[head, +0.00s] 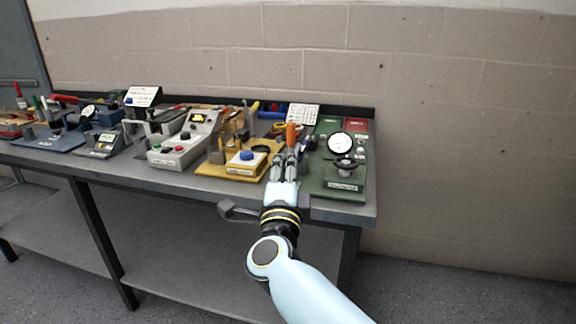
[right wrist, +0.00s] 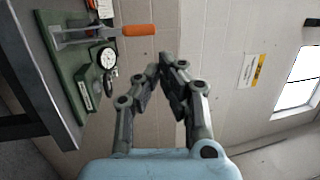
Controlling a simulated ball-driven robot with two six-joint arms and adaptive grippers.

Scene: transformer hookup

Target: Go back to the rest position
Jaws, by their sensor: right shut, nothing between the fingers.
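My right gripper (head: 287,158) is at the front right part of the workbench, in front of the green plate and to its left in the head view. In the right wrist view my right gripper (right wrist: 166,62) has its fingertips together with nothing between them. The green plate (head: 318,178) carries a round white dial (head: 340,143); it also shows in the right wrist view (right wrist: 68,78) at the left. An orange handle (head: 291,134) shows just beyond the fingertips in the head view; in the right wrist view the orange handle (right wrist: 137,30) is apart from them. My left gripper is not in view.
The workbench (head: 225,190) is crowded. A blue-based press (head: 50,143) is farther left. The floor right of the bench is clear.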

